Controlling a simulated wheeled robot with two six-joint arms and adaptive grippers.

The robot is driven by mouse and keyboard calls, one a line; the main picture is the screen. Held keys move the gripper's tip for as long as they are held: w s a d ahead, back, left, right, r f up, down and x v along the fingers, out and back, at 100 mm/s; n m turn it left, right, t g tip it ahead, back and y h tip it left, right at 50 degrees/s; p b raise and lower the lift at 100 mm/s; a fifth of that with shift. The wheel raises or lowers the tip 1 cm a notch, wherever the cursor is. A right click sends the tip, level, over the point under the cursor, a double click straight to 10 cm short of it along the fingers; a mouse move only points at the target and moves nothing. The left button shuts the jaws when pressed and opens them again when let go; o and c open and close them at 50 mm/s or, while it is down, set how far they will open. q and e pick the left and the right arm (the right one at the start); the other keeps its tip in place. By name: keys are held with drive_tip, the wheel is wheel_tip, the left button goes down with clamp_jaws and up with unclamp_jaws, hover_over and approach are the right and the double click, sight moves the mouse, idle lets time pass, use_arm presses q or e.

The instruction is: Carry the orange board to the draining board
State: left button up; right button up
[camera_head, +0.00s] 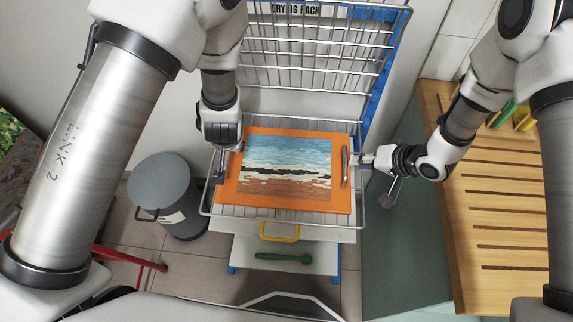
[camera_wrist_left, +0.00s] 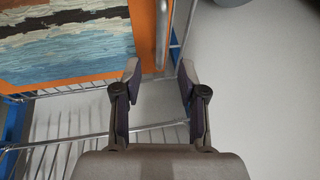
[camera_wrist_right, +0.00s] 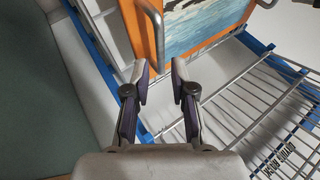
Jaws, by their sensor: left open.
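The orange board (camera_head: 232,190) carries a painted seascape and lies on a pulled-out wire shelf of the drying rack. Its right-hand handle (camera_head: 345,167) is a metal bar; the other handle is mostly hidden in the head view but shows in the left wrist view (camera_wrist_left: 162,35). My left gripper (camera_head: 222,162) is open at the board's left edge, its fingertips short of that handle. My right gripper (camera_head: 373,176) is open and empty beside the right edge; in the right wrist view the near handle (camera_wrist_right: 153,30) lies ahead of its fingertips. The slatted wooden draining board (camera_head: 497,215) is at right.
Wire shelves (camera_head: 315,45) rise behind the board, with blue rack posts. A grey lidded bin (camera_head: 165,190) stands left of the rack. A green-handled tool (camera_head: 283,258) lies on a lower shelf. Green and yellow items (camera_head: 510,115) stand at the draining board's far end.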

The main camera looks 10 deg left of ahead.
sight(346, 163)
use_arm(q)
drive_tip(key=x, duration=0.5)
drive_tip(key=shift+w+a+f, duration=0.1)
drive_tip(key=shift+w+f, duration=0.05)
drive_tip(key=shift+f, duration=0.25)
use_arm(e)
drive_tip(key=x, duration=0.5)
drive_tip(key=shift+w+a+f, duration=0.2)
drive_tip(key=shift+f, duration=0.15)
use_arm(q)
drive_tip(key=shift+w+a+f, duration=0.2)
drive_tip(key=shift+f, duration=0.2)
use_arm(e)
drive_tip(key=shift+w+a+f, duration=0.15)
drive_tip(key=shift+a+f, duration=0.15)
drive_tip(key=shift+f, duration=0.05)
use_arm(q)
clamp_jaws()
use_arm(e)
clamp_jaws()
drive_tip(key=shift+r, duration=0.1)
